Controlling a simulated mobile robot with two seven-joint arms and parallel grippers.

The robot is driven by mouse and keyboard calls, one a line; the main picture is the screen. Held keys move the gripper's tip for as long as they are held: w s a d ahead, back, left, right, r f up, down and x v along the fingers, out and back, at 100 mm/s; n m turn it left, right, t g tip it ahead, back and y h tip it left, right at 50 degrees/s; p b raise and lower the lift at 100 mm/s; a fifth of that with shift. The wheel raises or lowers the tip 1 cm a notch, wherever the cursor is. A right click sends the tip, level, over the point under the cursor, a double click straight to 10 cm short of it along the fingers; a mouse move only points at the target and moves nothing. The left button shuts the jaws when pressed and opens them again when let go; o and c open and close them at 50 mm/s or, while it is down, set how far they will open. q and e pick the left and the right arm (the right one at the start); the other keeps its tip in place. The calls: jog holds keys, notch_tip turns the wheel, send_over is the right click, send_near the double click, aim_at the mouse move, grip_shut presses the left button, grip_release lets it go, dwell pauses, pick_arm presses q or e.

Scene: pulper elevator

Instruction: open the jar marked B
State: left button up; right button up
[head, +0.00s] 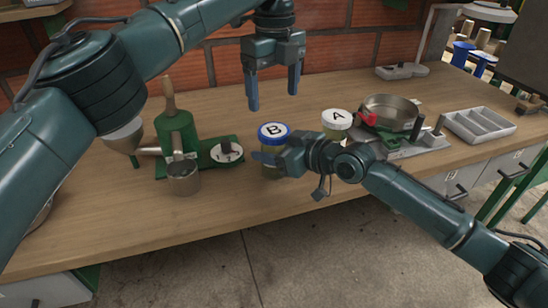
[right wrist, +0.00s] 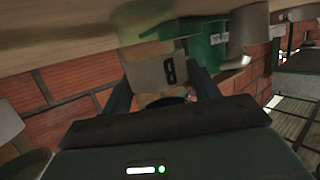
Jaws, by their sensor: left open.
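The jar marked B (head: 273,132) stands upright on the workbench, with a blue-rimmed white lid that carries the letter. My right gripper (head: 264,160) is at the jar's body, below the lid. In the right wrist view, the jar's B label (right wrist: 169,71) shows between the fingers (right wrist: 163,90), which lie on both sides and appear closed on it. My left gripper (head: 273,92) is open and empty above the jar, fingers pointing down, apart from the lid. Much of the jar's body is hidden behind my right gripper in the head view.
A jar marked A (head: 336,120) stands close by on the right. A metal pan (head: 390,112) and a grey divided tray (head: 480,124) are farther right. A metal cup (head: 184,178) and a green device (head: 176,130) stand left. The bench front (head: 110,225) is clear.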

aim_at(274, 130)
jog(key=c, duration=1.2)
pick_arm(q)
jog(key=m, duration=0.4)
pick_arm(e)
grip_shut()
pick_arm(q)
jog(key=shift+f, duration=0.15)
jog(key=shift+m, duration=0.3)
notch_tip(274, 130, down, 8)
jog(key=shift+r, duration=0.15)
